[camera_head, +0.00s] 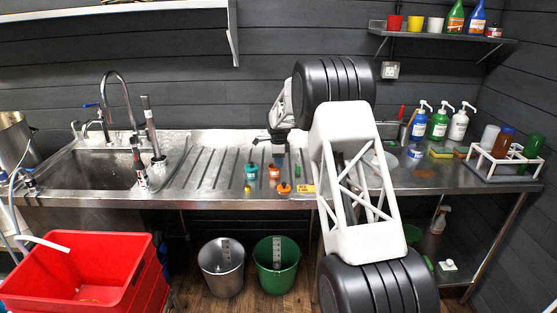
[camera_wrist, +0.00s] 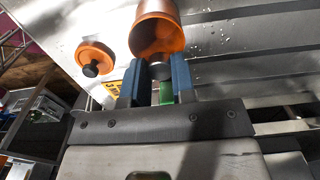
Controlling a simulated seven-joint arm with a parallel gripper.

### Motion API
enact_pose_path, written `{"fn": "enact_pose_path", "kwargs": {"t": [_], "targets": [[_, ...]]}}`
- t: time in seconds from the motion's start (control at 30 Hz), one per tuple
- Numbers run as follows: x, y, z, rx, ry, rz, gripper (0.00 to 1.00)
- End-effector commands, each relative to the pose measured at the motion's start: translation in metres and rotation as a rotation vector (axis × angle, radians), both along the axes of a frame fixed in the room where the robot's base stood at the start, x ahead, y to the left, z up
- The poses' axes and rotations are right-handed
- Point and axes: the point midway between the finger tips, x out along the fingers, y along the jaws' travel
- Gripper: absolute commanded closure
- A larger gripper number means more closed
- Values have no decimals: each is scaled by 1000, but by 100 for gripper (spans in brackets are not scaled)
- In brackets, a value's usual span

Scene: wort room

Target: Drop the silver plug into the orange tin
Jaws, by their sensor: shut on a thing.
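My gripper (camera_head: 278,160) hangs over the ribbed drainboard, fingers down. In the wrist view its two blue fingers (camera_wrist: 158,85) are closed on a small grey thing, the silver plug (camera_wrist: 160,71), mostly hidden between them. The open orange tin (camera_wrist: 157,30) is just beyond the fingertips, its hollow inside showing. In the head view the orange tin (camera_head: 274,173) stands just under my gripper. I cannot tell whether the plug is over its mouth. An orange lid with a black knob (camera_wrist: 95,57) lies beside the tin; it also shows in the head view (camera_head: 283,188).
A teal pot (camera_head: 250,172) and a small yellow thing (camera_head: 247,188) stand left of the tin. A yellow label (camera_head: 306,188) lies at the counter's front edge. The sink (camera_head: 100,168) is at left; a white bottle rack (camera_head: 500,163) is at right.

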Motion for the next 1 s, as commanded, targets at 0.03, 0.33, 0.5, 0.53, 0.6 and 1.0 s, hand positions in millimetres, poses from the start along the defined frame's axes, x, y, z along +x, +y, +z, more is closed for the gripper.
{"fn": "enact_pose_path", "kwargs": {"t": [0.03, 0.33, 0.5, 0.53, 0.6, 1.0], "targets": [[0, 0, 0, 0, 0, 0, 97], [0, 0, 0, 0, 0, 0, 57], [0, 0, 0, 0, 0, 0, 46], [0, 0, 0, 0, 0, 0, 46], [0, 0, 0, 0, 0, 0, 46], [0, 0, 19, 0, -1, 0, 46]]}}
